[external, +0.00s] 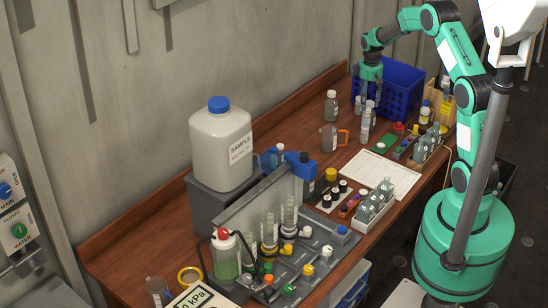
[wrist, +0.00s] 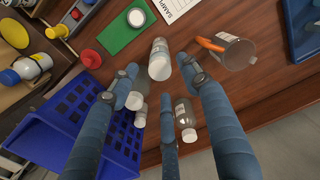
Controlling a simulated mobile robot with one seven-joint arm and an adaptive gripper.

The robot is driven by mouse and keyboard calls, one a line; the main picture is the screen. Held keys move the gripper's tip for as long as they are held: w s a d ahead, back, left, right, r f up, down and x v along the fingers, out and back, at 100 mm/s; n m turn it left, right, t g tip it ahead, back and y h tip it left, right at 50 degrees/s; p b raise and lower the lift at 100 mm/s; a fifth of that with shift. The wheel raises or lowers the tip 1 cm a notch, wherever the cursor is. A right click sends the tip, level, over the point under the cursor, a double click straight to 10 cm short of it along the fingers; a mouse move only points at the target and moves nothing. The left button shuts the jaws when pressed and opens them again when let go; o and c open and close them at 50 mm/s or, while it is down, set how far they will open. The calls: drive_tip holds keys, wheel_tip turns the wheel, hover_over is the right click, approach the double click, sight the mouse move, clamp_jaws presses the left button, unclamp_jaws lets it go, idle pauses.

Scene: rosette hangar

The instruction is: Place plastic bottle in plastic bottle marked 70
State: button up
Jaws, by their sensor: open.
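My gripper (external: 371,84) hangs over the back of the bench beside the blue crate. In the wrist view its fingers (wrist: 166,84) are spread apart, with nothing held. A clear bottle with a pale cap (wrist: 160,58) stands between and just beyond the fingertips. Another pale-capped bottle (wrist: 140,115) is partly hidden behind the left finger. Several slim bottles (external: 366,121) stand below my gripper in the external view. No 70 marking is legible.
The blue crate (wrist: 62,128) is close on the left in the wrist view. A clear mug with an orange handle (wrist: 237,53) stands at right. A green board (wrist: 118,32) and a paper sheet (external: 378,173) lie nearby. Bottle racks line the bench's right edge.

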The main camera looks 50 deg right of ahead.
drive_tip(key=shift+r, duration=2)
drive_tip(key=shift+a+r, duration=0.25)
drive_tip(key=shift+r, duration=0.2)
drive_tip(key=s+a+r+t, duration=0.1)
drive_tip(key=s+a+r, duration=0.4)
drive_tip(key=a+r, duration=0.6)
drive_tip(key=s+a+r+t, duration=0.2)
drive_tip(key=s+a+r, duration=0.3)
drive_tip(key=a+r, duration=0.7)
drive_tip(key=s+a+r+t, duration=0.1)
drive_tip(key=s+a, duration=0.6)
drive_tip(key=s, duration=0.4)
drive_tip(key=s+a+r+m+t, duration=0.1)
drive_tip(key=s+a+r, duration=0.1)
drive_tip(key=s+a, duration=0.6)
drive_tip(key=s, duration=0.4)
drive_tip(key=shift+t, duration=0.3)
